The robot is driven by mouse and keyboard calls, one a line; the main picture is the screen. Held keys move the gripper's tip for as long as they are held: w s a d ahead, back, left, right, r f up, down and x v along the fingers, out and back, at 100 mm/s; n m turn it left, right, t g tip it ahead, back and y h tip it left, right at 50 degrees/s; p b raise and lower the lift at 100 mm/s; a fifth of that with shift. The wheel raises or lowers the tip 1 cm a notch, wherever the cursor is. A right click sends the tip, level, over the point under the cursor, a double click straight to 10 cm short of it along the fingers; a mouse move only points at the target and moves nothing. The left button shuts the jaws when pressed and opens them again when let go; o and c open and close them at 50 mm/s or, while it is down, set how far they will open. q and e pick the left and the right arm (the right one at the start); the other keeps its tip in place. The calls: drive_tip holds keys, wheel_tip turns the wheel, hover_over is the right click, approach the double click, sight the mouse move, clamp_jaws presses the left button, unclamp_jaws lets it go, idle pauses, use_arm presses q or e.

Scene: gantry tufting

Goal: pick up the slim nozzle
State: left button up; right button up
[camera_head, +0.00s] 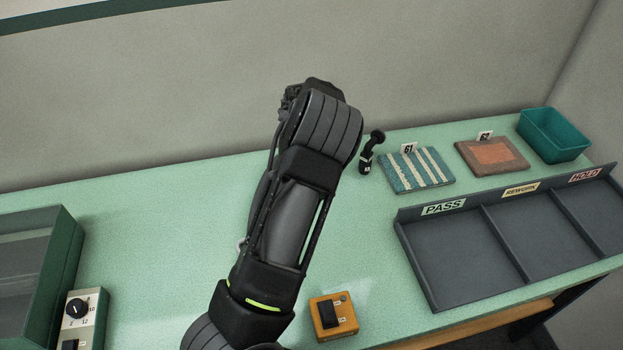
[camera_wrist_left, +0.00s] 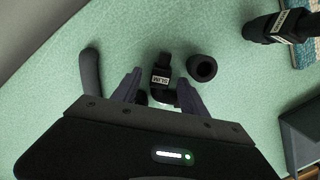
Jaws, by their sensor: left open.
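In the left wrist view, a black nozzle with a white SLIM label (camera_wrist_left: 162,62) sits on the green tabletop. My left gripper (camera_wrist_left: 158,86) is open, with one dark finger on each side of the slim nozzle. I cannot tell whether either finger touches it. In the head view my arm hides the slim nozzle and my left gripper. My right gripper is in neither view.
A round hollow black piece (camera_wrist_left: 202,68) lies just right of the slim nozzle, and a dark rounded piece (camera_wrist_left: 90,72) lies left. A labelled black tool (camera_head: 367,160) stands near sample 61 (camera_head: 417,170). A PASS/REWORK/HOLD tray (camera_head: 440,210), teal bin (camera_head: 553,135) and orange switch box (camera_head: 333,316) are rightward.

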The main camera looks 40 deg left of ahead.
use_arm(q)
drive_tip(key=shift+c, duration=0.4)
clamp_jaws()
idle(0.4)
